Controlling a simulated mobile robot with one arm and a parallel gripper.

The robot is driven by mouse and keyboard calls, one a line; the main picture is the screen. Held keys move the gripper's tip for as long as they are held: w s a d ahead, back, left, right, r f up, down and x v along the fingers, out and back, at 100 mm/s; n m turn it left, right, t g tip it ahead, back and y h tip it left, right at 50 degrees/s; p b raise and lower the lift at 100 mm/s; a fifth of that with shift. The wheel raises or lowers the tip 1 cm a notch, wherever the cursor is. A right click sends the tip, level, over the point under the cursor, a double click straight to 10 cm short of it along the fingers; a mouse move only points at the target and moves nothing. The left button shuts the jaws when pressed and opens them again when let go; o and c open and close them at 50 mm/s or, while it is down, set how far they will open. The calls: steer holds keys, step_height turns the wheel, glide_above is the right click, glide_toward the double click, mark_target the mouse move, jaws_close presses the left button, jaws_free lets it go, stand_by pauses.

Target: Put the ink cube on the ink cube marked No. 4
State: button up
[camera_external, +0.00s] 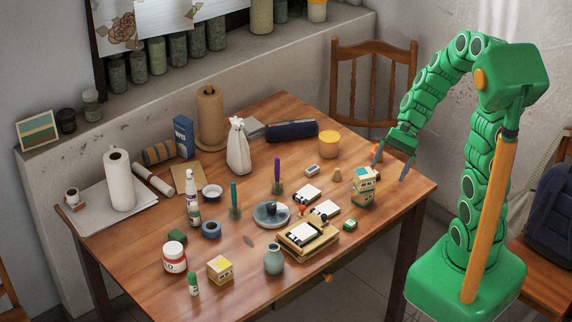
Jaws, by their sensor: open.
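No number is legible on any cube-like thing, so I cannot tell which is the ink cube marked No. 4. A cream and teal block (365,187), boxy and perhaps stacked, stands near the right table edge. A yellow box-shaped cube (220,269) with a pale label sits at the front left. A small green block (350,224) lies near the front right edge. My gripper (390,167) is open and appears empty, raised near the table's right corner, above and right of the cream and teal block.
A round grey dish (272,213), bottles, jars and a paper roll (119,180) crowd the table. The right corner has some bare wood (408,190).

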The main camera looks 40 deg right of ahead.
steer(key=s+d+r+n+h, duration=0.1)
steer(key=s+r+n+h, duration=0.3)
steer(key=s, duration=0.4)
steer(key=s+d+r+n+h, duration=0.1)
steer(key=s+r+n+h, duration=0.4)
steer(key=s, duration=0.4)
steer(key=shift+n, duration=0.8)
steer(key=shift+s, duration=0.1)
